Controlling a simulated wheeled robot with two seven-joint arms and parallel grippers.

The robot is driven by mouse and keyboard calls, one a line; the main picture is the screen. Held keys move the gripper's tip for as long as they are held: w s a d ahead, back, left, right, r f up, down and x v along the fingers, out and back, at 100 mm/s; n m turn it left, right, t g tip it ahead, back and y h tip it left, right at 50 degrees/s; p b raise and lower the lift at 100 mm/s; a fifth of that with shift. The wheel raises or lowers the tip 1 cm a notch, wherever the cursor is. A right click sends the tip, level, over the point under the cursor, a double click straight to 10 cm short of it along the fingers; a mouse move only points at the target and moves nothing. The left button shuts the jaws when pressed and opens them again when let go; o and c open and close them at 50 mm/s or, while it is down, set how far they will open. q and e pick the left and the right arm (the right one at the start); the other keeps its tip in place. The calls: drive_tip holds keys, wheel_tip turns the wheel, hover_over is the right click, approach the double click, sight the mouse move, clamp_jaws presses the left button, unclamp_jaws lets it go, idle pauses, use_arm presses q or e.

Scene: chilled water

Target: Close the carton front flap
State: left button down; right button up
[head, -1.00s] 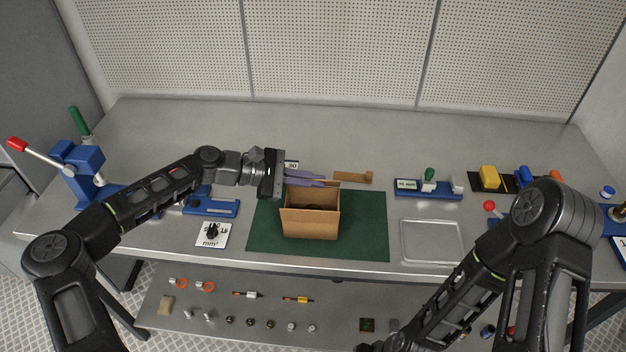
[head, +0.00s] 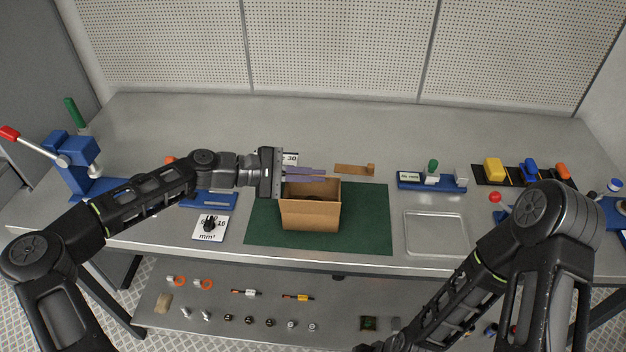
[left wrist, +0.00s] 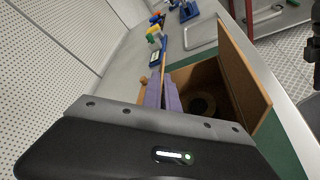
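The open brown carton (head: 310,214) stands on a green mat (head: 365,225), its front panel facing me. In the left wrist view a tall brown front panel (left wrist: 246,80) stands up beside the opening, and a dark round thing (left wrist: 203,104) lies inside. Where the front flap meets the wall cannot be made out. My left gripper (head: 325,174) reaches in from the left, with its purple fingers over the carton's rear edge. Its fingers (left wrist: 163,92) lie close together with nothing clearly held. Contact with the carton cannot be told. My right gripper is out of view.
A small brown block (head: 354,169) lies behind the carton. A blue fixture (head: 432,181) and a clear tray (head: 436,233) are to its right. A blue lever press (head: 72,165) stands far left. A white labelled plate (head: 209,228) lies left of the mat.

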use_arm(q)
drive_tip(key=shift+s+f+m+t+b, duration=0.3)
drive_tip(key=shift+f+m+b, duration=0.2)
drive_tip(key=shift+b, duration=0.1)
drive_tip(key=shift+r, duration=0.25)
drive_tip(key=c, duration=1.6)
unclamp_jaws()
drive_tip(key=shift+c, duration=0.2)
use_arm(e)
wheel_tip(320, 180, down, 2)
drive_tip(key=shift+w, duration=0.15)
use_arm(q)
drive_tip(key=shift+a, duration=0.45)
drive_tip(key=b+v, duration=0.1)
drive_tip(key=v, duration=0.6)
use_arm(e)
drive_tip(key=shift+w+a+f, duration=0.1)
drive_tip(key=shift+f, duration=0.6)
use_arm(q)
drive_tip(key=shift+s+d, duration=0.1)
